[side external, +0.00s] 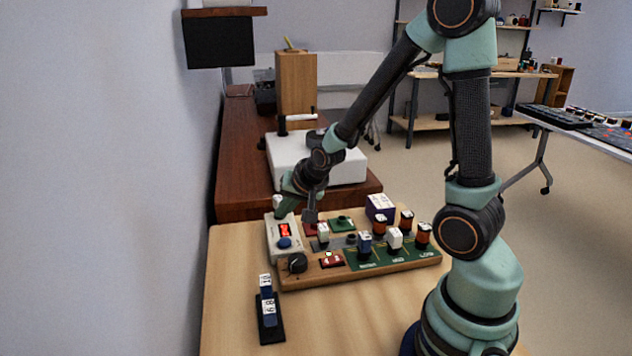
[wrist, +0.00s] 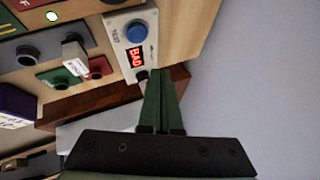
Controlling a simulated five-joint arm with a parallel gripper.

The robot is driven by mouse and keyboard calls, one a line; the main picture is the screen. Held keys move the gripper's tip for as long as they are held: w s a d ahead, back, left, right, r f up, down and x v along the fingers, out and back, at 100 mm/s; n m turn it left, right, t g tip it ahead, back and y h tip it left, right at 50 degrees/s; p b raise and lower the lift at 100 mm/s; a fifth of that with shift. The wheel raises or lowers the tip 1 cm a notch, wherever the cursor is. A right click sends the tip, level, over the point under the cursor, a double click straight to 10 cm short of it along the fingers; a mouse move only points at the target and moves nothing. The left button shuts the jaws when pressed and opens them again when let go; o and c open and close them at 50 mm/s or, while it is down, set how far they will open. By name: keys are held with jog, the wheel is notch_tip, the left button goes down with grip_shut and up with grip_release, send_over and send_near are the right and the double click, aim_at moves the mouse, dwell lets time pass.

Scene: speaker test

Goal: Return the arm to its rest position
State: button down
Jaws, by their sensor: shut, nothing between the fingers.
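My gripper (side external: 283,208) is at the end of my reaching arm in the side view, low over the far left corner of a wooden test board (side external: 355,275). In the wrist view my gripper (wrist: 162,75) has its two green fingers together with nothing between them. They point toward a white tester unit (side external: 272,240) with a blue button and a red display. The tester unit in the wrist view (wrist: 119,25) shows red letters that look like "BAD". I cannot tell whether the fingertips touch the unit.
A black stand (side external: 270,328) sits front left. A white box (side external: 345,170) stands behind.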

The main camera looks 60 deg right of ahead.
jog(key=s+a+r+n+g+y, duration=0.1)
jog(key=s+a+r+n, duration=0.8)
jog(key=s+r, duration=0.3)
jog(key=shift+s+r+n+g+y, duration=0.3)
jog(key=shift+r+n, duration=0.5)
jog(key=shift+n, duration=0.1)
